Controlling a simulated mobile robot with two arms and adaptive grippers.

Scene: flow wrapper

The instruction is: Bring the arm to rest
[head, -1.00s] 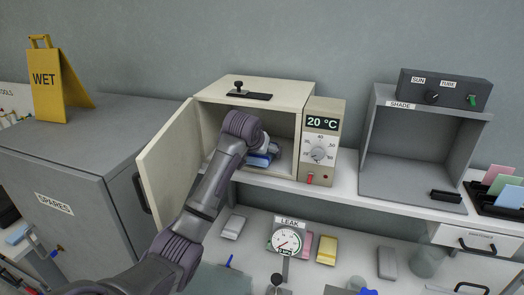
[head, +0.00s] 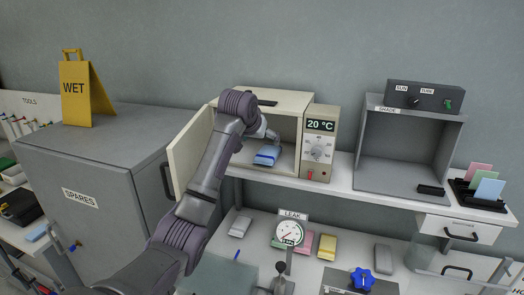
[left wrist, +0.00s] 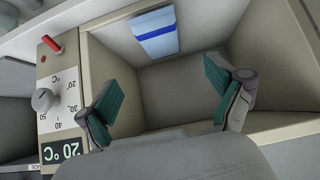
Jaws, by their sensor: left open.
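My left arm comes in from the left in the head view and reaches into the open cream oven cabinet (head: 281,97). My left gripper (head: 272,136) is inside its mouth, partly hidden by the arm's wrist. In the left wrist view the left gripper (left wrist: 161,88) has its two teal-padded fingers spread wide with nothing between them. A blue and white packet (head: 266,156) lies on the cabinet floor, apart from the fingers; it also shows in the left wrist view (left wrist: 156,32). My right gripper is not in view.
The cabinet door (head: 190,150) stands open on the left, close to my arm. A 20 °C control panel (head: 319,145) adjoins the opening on the right. A grey shade box (head: 410,150) stands further right. A leak gauge (head: 289,232) and several packets are on the lower bench.

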